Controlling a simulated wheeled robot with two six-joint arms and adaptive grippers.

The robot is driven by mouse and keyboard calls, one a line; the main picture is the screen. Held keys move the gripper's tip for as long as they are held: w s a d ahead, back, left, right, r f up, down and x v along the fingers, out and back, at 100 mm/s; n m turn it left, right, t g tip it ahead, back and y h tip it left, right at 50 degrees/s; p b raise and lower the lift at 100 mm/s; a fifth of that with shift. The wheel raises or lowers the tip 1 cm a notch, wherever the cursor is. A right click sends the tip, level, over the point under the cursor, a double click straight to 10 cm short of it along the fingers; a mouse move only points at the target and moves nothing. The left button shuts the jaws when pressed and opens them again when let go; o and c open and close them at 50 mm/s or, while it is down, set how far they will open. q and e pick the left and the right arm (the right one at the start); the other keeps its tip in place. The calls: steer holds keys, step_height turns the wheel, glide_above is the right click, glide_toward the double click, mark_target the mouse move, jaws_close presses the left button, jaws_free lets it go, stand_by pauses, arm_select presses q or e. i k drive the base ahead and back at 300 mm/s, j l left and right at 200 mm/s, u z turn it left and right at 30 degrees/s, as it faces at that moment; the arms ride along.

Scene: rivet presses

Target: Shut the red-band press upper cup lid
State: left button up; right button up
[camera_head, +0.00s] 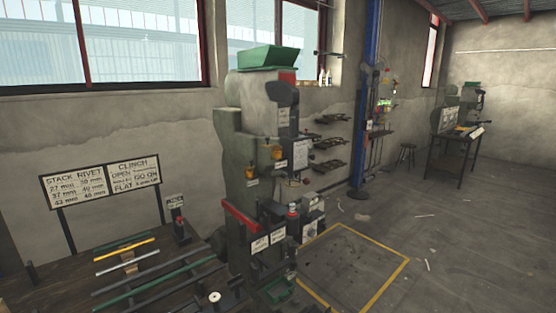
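A tall grey-green rivet press (232,150) stands in the middle of the view. It carries a red band (241,217) low on its front left and a red patch (288,77) near its top. Two small orange-yellow cups sit on its body: an upper cup (277,154) on the right and a lower cup (250,172) on the left. They are too small to tell how their lids stand. Neither of my grippers is in view.
A bench (75,285) with coloured rods and a sign board (103,187) is at the left. Yellow lines (385,246) mark floor right of the press. A blue post (366,90) stands behind. A second press (470,103) stands on a far table. Open floor lies at right.

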mark_target(266, 145)
steer(key=i+l+u, duration=0.2)
steer(key=i+l, duration=0.2)
steer(key=l, duration=0.2)
steer(key=i+l+u, duration=0.2)
steer(key=i+l, duration=0.2)
steer(key=l, duration=0.2)
steer(key=i+l+u, duration=0.1)
steer(key=l, duration=0.25)
steer(key=i+l+u, duration=0.1)
steer(key=i+l, duration=0.15)
steer(key=i+l+u, duration=0.1)
steer(key=l, duration=0.4)
